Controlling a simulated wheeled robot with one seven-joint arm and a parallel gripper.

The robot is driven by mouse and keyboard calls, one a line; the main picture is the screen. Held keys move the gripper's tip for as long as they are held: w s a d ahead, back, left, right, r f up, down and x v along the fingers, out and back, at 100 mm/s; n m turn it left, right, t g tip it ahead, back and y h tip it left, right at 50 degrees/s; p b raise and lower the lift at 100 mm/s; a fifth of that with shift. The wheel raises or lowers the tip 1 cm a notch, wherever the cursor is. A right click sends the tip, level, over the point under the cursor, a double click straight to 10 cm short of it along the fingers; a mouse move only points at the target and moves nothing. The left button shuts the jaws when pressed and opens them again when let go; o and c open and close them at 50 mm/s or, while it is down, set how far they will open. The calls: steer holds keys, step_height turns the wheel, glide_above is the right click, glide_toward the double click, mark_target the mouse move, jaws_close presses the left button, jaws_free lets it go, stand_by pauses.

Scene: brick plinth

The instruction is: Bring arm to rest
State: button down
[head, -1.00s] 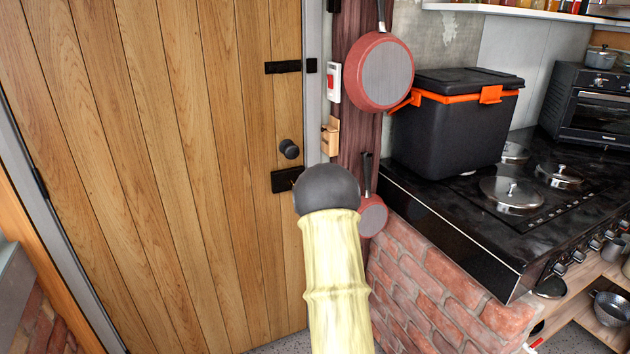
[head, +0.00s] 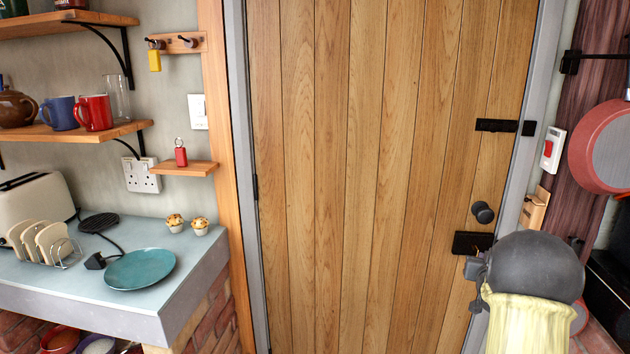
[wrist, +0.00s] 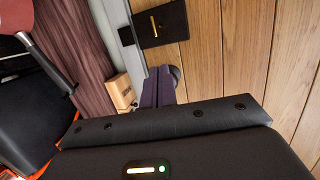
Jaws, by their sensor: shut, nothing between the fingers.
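My arm (head: 530,265) with its dark round joint rises at the lower right of the head view, in front of the door's right edge. A dark part of my gripper (head: 477,280) shows just left of that joint. In the wrist view my gripper's two dark fingers (wrist: 159,87) are together with nothing between them. They point toward the wooden door (wrist: 225,50), beside its round knob (wrist: 177,75). The black lock plate (wrist: 160,22) is further off, with a small gold piece in it. I cannot tell the gap between fingers and door.
A counter (head: 60,265) with a teal plate (head: 140,269), muffins and a toaster stands at the left, below shelves with mugs. Red pans (head: 600,150) hang at the right. A black cool box (wrist: 35,120) lies left in the wrist view. The space before the door looks clear.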

steer(key=s+a+f+n+g+y, duration=0.1)
steer(key=s+a+f+g+y, duration=0.15)
steer(key=s+a, duration=0.65)
steer(key=s+a+f+n+g+y, duration=0.1)
steer(key=s+a+f+g+y, duration=0.25)
steer(key=a, duration=0.95)
steer(key=s+a+f+n+g, duration=0.1)
steer(key=s+a+n+g, duration=0.3)
steer(key=s, duration=0.6)
steer(key=s+a+f+m+g, duration=0.1)
steer(key=s+a+g, duration=0.1)
steer(key=s+a, duration=0.6)
step_height(320, 180, up, 18)
steer(key=s+d+p, duration=0.1)
steer(key=d+p, duration=0.1)
steer(key=p, duration=1.6)
steer(key=shift+s, duration=0.25)
steer(key=shift+f, duration=0.1)
